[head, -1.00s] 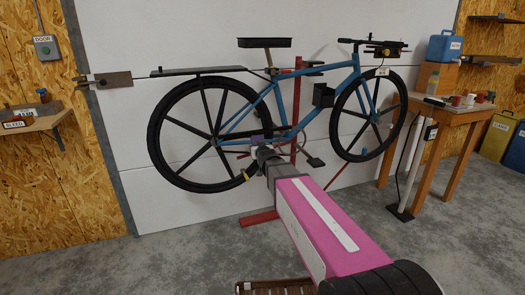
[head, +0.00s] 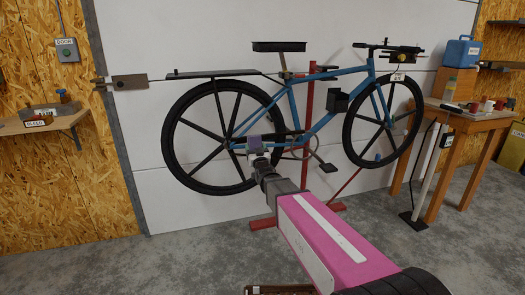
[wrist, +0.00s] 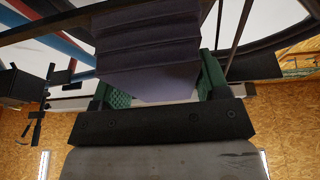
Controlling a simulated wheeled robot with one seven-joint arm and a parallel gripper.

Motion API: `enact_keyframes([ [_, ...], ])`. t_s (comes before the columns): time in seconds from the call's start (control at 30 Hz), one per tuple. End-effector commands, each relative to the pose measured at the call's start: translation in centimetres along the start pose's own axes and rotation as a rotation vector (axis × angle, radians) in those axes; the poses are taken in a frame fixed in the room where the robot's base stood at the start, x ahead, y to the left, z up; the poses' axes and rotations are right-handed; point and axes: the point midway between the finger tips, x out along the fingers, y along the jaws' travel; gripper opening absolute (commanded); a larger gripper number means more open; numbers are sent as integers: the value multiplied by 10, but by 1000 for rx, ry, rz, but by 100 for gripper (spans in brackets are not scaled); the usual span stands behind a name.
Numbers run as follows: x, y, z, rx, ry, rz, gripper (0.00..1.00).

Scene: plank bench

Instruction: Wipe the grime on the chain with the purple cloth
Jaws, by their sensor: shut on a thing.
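The purple cloth (head: 254,142) is in my gripper (head: 258,153), which is shut on it. In the wrist view the folded cloth (wrist: 148,50) hangs between the green finger pads of my gripper (wrist: 163,78). The blue bicycle (head: 335,72) is held side-on before a white wall. The gripper and cloth are low on the bicycle, between the rear wheel (head: 188,148) and the crank, at the chain line. The chain is mostly hidden behind the cloth and gripper. I cannot make out the grime, nor whether the cloth touches the chain.
A red repair stand (head: 308,100) rises behind the frame, and a pedal (head: 328,168) sticks out right of the gripper. A wooden bench (head: 462,121) with small items is at the right, a shelf (head: 45,122) at the left.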

Motion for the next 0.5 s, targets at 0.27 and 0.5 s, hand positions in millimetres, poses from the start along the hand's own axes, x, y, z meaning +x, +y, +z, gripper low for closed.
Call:
enact_keyframes([
  [0.27,-2,-16,-5,9,77,-23,43],
  [0.5,10,-16,0,8,76,-22,43],
])
